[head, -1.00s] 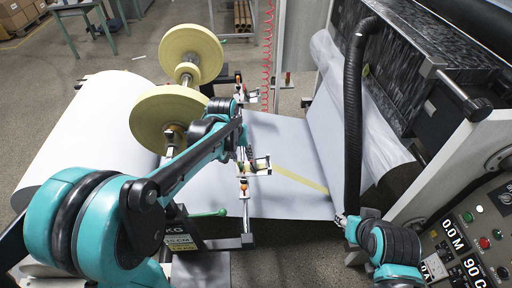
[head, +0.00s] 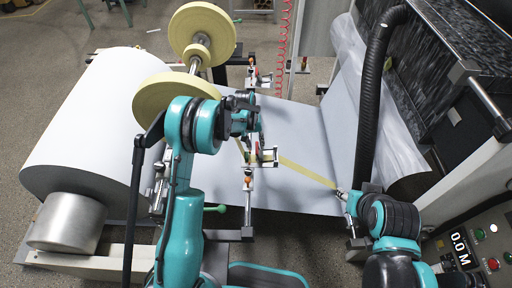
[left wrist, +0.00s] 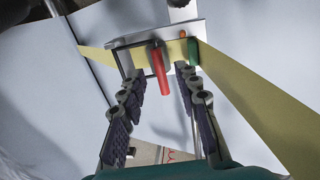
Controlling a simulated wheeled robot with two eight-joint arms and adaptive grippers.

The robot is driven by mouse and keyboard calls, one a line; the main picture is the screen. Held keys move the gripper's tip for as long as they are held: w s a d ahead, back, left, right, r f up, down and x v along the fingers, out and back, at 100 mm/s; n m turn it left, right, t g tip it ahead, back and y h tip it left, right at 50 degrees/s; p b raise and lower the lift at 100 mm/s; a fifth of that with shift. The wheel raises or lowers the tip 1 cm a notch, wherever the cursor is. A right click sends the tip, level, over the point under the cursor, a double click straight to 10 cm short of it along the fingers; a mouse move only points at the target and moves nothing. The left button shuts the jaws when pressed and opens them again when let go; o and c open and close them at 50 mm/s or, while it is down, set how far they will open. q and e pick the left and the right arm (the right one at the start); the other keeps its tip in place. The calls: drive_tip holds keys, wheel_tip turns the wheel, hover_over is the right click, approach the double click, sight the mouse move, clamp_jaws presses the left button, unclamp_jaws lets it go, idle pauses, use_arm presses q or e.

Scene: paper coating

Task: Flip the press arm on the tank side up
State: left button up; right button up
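In the left wrist view, a metal press bracket (left wrist: 122,50) has a red press-arm handle (left wrist: 162,88) pointing down toward me. My left gripper (left wrist: 161,76) is open, with one finger on each side of the handle. I see no clear contact. A yellow strip (left wrist: 245,85) runs through the bracket. In the head view, my left gripper (head: 257,130) is partly hidden by its own wrist, by the nearer press bracket (head: 265,157). My right arm is at the lower right; its gripper (head: 342,192) shows only as a small, unclear tip.
A second press bracket (head: 263,79) sits farther back. Yellow rolls (head: 168,99) and a large white roll (head: 85,130) are on the left. A white sheet (head: 310,130) spans to the machine. A black corrugated hose (head: 372,100) hangs before it. A control panel (head: 480,240) is at lower right.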

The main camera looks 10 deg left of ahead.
use_arm(q)
drive_tip(key=shift+d+f, duration=0.15)
drive_tip(key=shift+f, duration=0.6)
clamp_jaws()
drive_tip(key=shift+r, duration=0.1)
